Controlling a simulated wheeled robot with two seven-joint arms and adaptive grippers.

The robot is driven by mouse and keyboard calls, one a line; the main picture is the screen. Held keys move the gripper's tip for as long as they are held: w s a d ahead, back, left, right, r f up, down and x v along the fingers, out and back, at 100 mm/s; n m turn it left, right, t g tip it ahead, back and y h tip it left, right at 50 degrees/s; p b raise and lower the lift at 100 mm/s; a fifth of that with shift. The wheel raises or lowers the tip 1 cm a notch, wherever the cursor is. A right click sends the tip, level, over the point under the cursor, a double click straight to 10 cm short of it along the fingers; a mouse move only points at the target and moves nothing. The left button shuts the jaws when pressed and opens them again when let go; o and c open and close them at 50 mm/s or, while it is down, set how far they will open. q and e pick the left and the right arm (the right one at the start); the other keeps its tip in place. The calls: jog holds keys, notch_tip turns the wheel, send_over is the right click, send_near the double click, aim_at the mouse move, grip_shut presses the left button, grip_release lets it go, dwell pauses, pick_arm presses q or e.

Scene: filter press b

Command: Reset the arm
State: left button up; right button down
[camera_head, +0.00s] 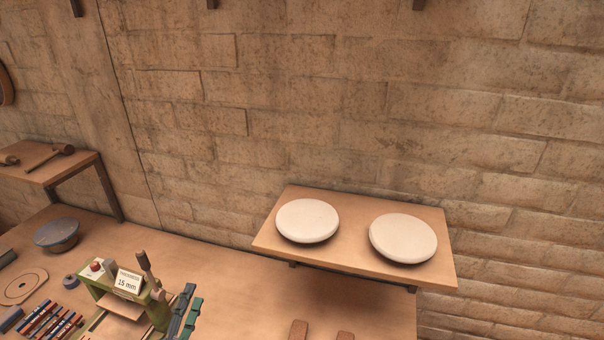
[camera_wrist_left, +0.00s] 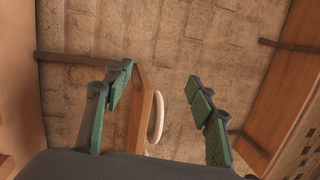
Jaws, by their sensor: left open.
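My left gripper (camera_head: 192,297) shows at the bottom edge in the head view, beside the green press (camera_head: 158,312). Only its dark green fingers show there, pointing up. In the left wrist view the two green fingers (camera_wrist_left: 161,78) are spread wide apart with nothing held between them. A wooden shelf board (camera_wrist_left: 139,125) and a white disc (camera_wrist_left: 157,117) show beyond the gap, seen edge-on and close to the left finger in the picture. My right gripper is in neither view.
A shelf (camera_head: 350,265) on the brick wall carries two white round discs (camera_head: 307,221) (camera_head: 403,238). The bench (camera_head: 270,300) holds the press with a "15 mm" sign (camera_head: 128,282), a grey lidded bowl (camera_head: 57,234) and several colored sticks (camera_head: 50,322). Bench right of my gripper is mostly clear.

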pick_arm(q)
jog(key=s+a+f+n+g+y, duration=0.3)
jog(key=s+a+f+n+g, duration=0.25)
jog(key=f, duration=0.45)
jog(key=s+a+f+n+g+y, duration=0.35)
jog(key=a+f+n, duration=0.25)
jog(key=f+n, duration=0.35)
jog(key=s+d+f+n+g+h, duration=0.1)
jog(key=s+d+f+n+g, duration=0.2)
jog(key=s+f, duration=0.5)
jog(key=s+d+f+n+g+h, duration=0.2)
jog(key=s+f+g, duration=0.3)
jog(key=s, duration=0.5)
notch_tip(320, 180, down, 32)
jog(key=s+b, duration=0.2)
jog(key=s+f+m+g+b, duration=0.1)
jog(key=s+f, duration=1.7)
jog(key=f, duration=0.1)
jog(key=shift+d+g, duration=0.4)
jog(key=shift+d, duration=0.05)
jog(key=shift+s+h, duration=0.1)
jog(key=shift+h, duration=0.15)
